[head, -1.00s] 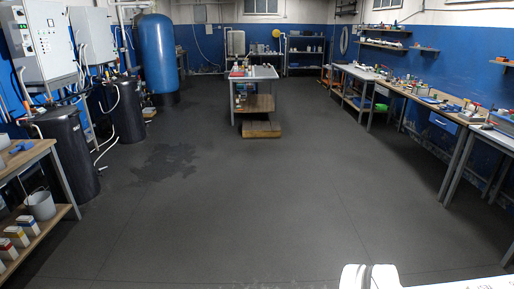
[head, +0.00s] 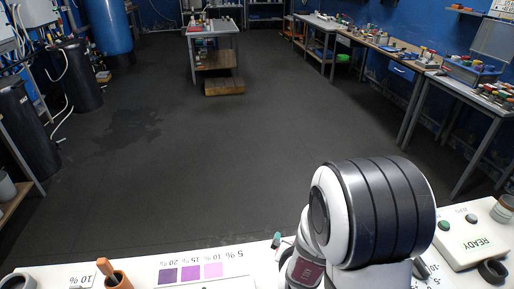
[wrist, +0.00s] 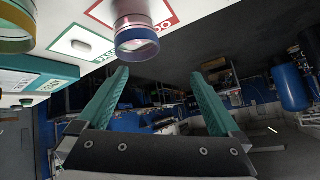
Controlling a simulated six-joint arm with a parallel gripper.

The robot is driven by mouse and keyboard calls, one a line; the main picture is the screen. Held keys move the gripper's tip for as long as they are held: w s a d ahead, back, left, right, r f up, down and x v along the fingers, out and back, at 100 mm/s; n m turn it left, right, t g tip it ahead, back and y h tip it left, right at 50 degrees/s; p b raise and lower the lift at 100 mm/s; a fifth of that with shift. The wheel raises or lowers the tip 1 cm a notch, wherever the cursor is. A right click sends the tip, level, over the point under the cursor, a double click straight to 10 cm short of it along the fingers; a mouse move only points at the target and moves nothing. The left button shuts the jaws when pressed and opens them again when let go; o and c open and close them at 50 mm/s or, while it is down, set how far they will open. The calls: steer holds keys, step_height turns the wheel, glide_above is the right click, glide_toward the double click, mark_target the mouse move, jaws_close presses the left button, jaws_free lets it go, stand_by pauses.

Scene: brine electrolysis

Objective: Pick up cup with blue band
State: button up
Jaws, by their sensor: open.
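In the wrist view, a cup with a blue-violet band (wrist: 136,40) is at the top, by a red-outlined square on the white table. The picture is turned, so the table is along the top. My gripper (wrist: 160,74) has two green fingers wide apart with nothing between them. The cup is beyond the fingertips and apart from them, nearer the left finger. I cannot make out this cup or my gripper's fingers in the head view, where my arm covers part of the table.
Another cup with a yellow-green band (wrist: 14,28) is at the wrist view's upper left. In the head view, the white table holds a brown pot (head: 117,281), purple colour squares (head: 190,273) and a READY box (head: 472,238). Open dark floor (head: 220,160) lies beyond.

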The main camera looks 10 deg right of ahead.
steer(key=d+f, duration=0.1)
steer(key=d+f+n+t+h, duration=0.1)
steer(key=f, duration=0.1)
steer(key=f+t+h, duration=0.1)
steer(key=shift+w+d+f+n, duration=0.1)
steer(key=shift+d+f+n, duration=0.05)
steer(key=shift+d+n, duration=0.25)
steer(key=shift+s+a+f+n+t, duration=0.15)
steer(key=shift+s+f+n+t, duration=0.05)
steer(key=shift+f+n+t, duration=0.35)
steer(key=x, duration=0.4)
steer(key=shift+w, duration=0.4)
steer(key=shift+c, duration=0.2)
steer(key=c, duration=1.5)
